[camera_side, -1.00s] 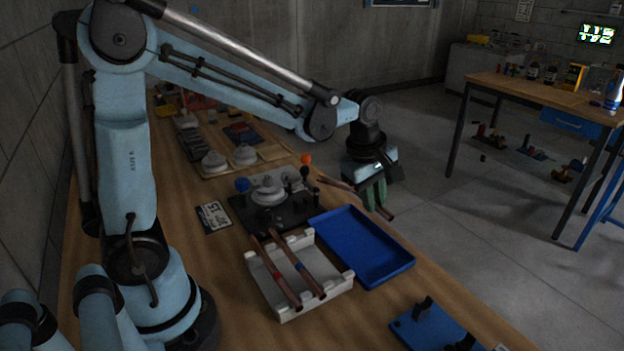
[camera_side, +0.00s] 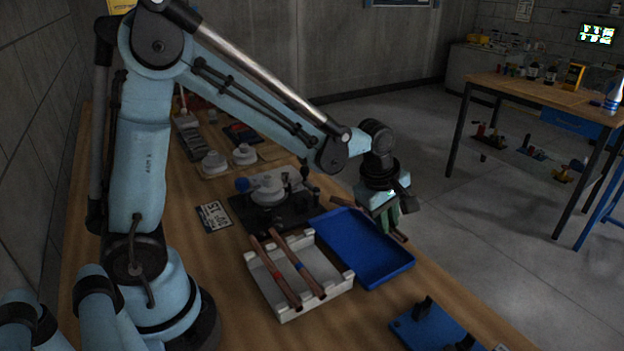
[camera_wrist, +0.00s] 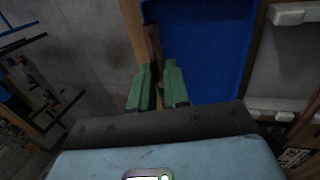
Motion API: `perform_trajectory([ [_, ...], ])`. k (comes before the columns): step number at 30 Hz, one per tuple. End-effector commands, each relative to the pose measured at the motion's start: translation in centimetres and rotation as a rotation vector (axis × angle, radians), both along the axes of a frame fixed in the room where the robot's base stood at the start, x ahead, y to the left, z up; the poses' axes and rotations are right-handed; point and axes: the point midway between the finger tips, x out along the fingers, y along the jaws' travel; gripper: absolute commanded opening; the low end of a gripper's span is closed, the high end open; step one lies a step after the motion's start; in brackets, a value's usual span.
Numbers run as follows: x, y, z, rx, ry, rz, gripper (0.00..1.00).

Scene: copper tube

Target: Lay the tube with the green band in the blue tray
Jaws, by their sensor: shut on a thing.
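My gripper (camera_side: 389,221) is shut on a brown copper tube (camera_side: 343,202), with its green fingers around the middle part. No green band shows on the tube; the fingers cover part of it. The blue tray (camera_side: 362,250) lies empty on the bench. In the side view the tube is at the tray's far right edge, tilted in the picture. In the wrist view the tube (camera_wrist: 154,45) runs alongside the left rim of the blue tray (camera_wrist: 207,45), from between the fingers (camera_wrist: 157,88). How high it is above the bench I cannot tell.
A white rack (camera_side: 288,311) beside the tray holds two copper tubes, one with a red band (camera_side: 277,274) and one with a blue band (camera_side: 299,266). A black fixture (camera_side: 247,214) stands behind, a blue stand (camera_side: 437,332) in front. The bench edge is close beside my gripper.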

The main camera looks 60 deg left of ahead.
Motion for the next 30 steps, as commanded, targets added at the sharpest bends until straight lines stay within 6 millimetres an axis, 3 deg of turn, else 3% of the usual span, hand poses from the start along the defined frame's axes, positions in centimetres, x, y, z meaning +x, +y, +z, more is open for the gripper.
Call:
perform_trajectory([
  [12, 0.0, 0.0, -2.8, 0.000, 0.000, 0.000, 0.00],
  [30, 0.0, 0.0, -3.0, 0.000, 0.000, 0.000, 0.00],
])
